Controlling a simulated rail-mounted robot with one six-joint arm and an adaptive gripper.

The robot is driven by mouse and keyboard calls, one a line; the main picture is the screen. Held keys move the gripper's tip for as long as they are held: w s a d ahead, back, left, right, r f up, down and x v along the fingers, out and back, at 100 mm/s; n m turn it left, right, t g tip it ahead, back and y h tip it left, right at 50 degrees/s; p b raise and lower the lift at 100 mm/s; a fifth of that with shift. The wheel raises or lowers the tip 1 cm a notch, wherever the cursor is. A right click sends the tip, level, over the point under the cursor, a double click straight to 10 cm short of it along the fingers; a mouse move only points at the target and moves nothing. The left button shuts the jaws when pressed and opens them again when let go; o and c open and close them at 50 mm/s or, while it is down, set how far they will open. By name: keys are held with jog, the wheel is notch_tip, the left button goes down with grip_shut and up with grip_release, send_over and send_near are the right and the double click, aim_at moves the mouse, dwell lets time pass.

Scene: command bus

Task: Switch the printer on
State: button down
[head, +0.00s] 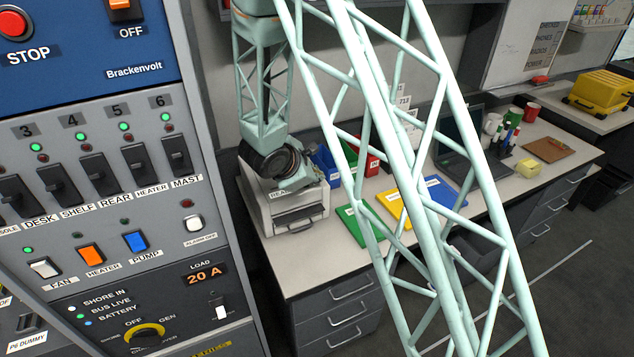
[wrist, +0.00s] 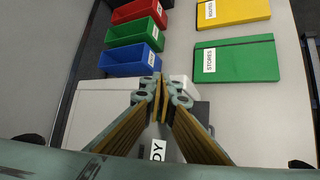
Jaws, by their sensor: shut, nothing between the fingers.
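The printer (head: 302,203) is a pale box with a dark front slot, at the left end of the desk in the head view. In the wrist view its white top (wrist: 108,93) lies under and around my gripper (wrist: 163,84). A white label (wrist: 157,151) ending in "DY" shows between the finger linkages, its other letters hidden. My gripper is shut and empty, with the fingertips together over the printer. Whether they touch it I cannot tell. In the head view my wrist hides the fingers and part of the printer top. I cannot make out a power switch.
Blue (wrist: 130,60), green (wrist: 138,33) and red (wrist: 139,11) bins stand beyond the printer. Green (wrist: 236,59) and yellow (wrist: 232,10) folders lie to its right. A switch panel (head: 100,130) rises at the left of the head view. A laptop (head: 463,140) stands farther along the desk.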

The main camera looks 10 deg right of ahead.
jog(key=shift+r, duration=0.7)
jog(key=shift+r, duration=0.15)
dwell(0.3)
jog(key=shift+r+p, duration=1)
jog(key=shift+r, duration=1.4)
